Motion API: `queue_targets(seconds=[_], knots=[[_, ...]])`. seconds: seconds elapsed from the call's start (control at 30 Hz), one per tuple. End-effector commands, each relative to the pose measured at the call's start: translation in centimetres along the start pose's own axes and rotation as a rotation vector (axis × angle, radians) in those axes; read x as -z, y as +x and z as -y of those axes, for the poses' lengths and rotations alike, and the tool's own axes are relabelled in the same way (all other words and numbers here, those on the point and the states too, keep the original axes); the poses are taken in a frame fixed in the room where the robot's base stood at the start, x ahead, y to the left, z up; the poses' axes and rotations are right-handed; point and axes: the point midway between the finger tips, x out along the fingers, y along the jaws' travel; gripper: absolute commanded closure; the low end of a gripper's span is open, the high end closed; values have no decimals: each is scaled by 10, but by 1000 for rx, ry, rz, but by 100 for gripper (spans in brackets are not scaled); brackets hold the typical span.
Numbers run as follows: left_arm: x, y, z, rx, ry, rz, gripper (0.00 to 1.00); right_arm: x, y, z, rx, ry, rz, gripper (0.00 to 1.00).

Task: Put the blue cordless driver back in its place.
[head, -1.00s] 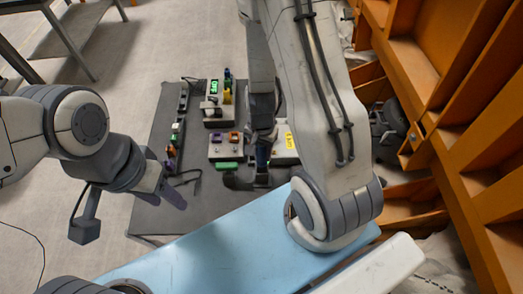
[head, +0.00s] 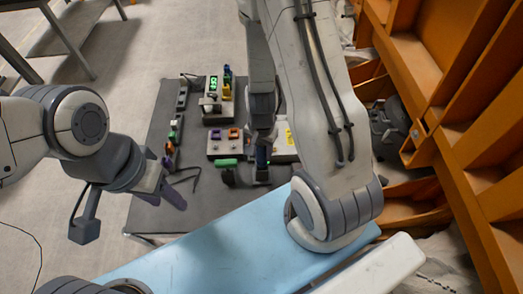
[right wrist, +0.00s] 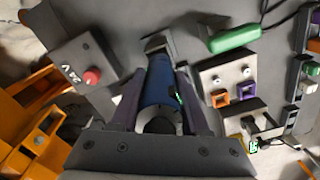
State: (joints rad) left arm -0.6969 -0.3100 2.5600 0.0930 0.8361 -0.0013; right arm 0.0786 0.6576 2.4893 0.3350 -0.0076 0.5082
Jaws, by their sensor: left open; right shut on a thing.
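The blue cordless driver (right wrist: 158,80) is between the two fingers of my right gripper (right wrist: 160,100) in the right wrist view. The gripper is shut on it. In the head view the driver shows as a small dark blue piece (head: 262,158) below my right arm, with the rest hidden by the arm. A dark bracket (right wrist: 158,43) lies just beyond the driver's far end; I cannot tell whether they touch. My left gripper (head: 172,188) is open and empty at the left edge of the dark table.
The dark table (head: 150,222) holds a grey box with orange and purple switches (head: 225,143), a green block (head: 227,162) and a box with a red button (right wrist: 91,76). A light blue panel (head: 220,250) lies in front. Orange shelving (head: 440,90) stands at right.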

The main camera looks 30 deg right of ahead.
Motion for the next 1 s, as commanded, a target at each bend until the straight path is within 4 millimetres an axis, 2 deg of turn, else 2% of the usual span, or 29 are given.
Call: queue_targets(seconds=[0.53,0.57,0.6,0.63,0.87,0.9,0.93,1.0], knots=[[-1,14,1,0,0,0,50,0,14,0,1,0,-1,100],[-1,12,1,0,0,0,50,0,12,0,1,0,-1,43],[-1,12,1,0,0,0,50,0,12,0,1,0,-1,28],[-1,12,1,0,0,0,50,0,12,0,1,0,-1,20],[-1,12,1,0,0,0,50,0,12,0,0,0,0,20],[-1,12,1,0,0,0,50,0,13,0,0,0,0,4],[-1,12,1,0,0,0,50,0,13,0,0,0,0,0],[-1,12,1,0,0,0,50,0,13,0,0,0,0,0]])
